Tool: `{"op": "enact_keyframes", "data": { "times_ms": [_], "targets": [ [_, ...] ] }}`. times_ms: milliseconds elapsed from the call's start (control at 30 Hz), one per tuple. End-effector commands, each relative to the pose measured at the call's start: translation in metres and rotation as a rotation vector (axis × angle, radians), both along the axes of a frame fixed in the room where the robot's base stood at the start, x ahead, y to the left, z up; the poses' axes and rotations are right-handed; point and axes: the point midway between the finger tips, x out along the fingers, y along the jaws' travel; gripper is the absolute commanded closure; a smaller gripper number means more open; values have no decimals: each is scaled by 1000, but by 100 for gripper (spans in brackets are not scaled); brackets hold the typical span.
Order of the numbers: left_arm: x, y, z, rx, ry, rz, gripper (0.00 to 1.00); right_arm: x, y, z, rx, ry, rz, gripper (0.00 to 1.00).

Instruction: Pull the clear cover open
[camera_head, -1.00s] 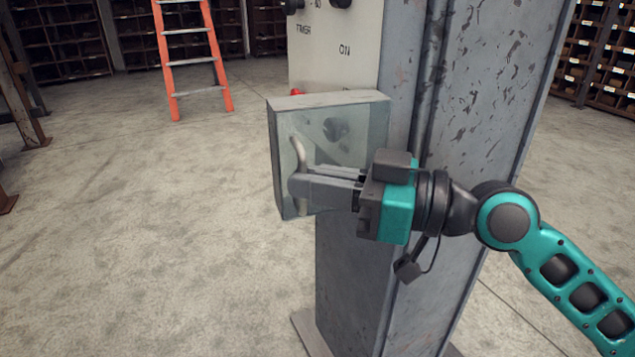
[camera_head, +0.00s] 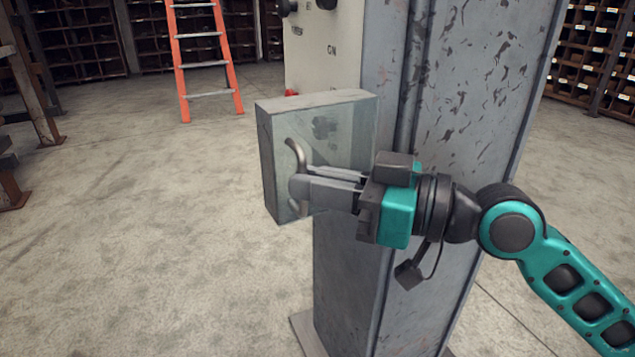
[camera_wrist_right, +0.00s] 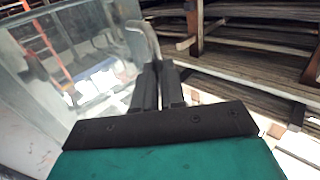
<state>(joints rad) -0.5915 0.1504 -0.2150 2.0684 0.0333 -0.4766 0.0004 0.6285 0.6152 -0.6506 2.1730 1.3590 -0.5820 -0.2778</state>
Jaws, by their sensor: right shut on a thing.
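The clear cover (camera_head: 345,130) is a see-through box-like panel with grey edges on the side of a worn grey steel column. It also fills the left of the right wrist view (camera_wrist_right: 85,50). Its curved metal handle (camera_head: 296,152) stands near the cover's left edge and shows at the fingertips in the wrist view (camera_wrist_right: 145,40). My right gripper (camera_head: 300,186) is shut on the handle, its fingers reaching in from the right and hiding the handle's middle. I cannot tell whether the cover stands slightly open. My left gripper is not in view.
The steel column (camera_head: 350,260) stands close behind the cover. A control panel (camera_head: 322,55) with dark knobs and a red button (camera_head: 291,93) is above it. An orange ladder (camera_head: 207,60) and shelves (camera_head: 75,50) are far back. The concrete floor at left is clear.

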Motion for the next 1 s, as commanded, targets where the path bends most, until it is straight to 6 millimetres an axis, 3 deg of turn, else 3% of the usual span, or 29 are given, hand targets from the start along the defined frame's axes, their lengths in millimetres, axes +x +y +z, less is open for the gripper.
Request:
{"op": "enact_keyframes", "data": {
  "times_ms": [367, 400, 633, 1000],
  "targets": [
    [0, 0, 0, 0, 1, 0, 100, 7, -4, 3, 3, -11, -20, 100],
    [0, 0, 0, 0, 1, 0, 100, 7, -4, 3, 3, -11, -20, 87],
    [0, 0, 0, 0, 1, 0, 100, 5, -4, 3, 2, -9, -15, 65],
    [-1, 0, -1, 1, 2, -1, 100, 3, -2, 1, 2, -4, -8, 65]
  ]
}}
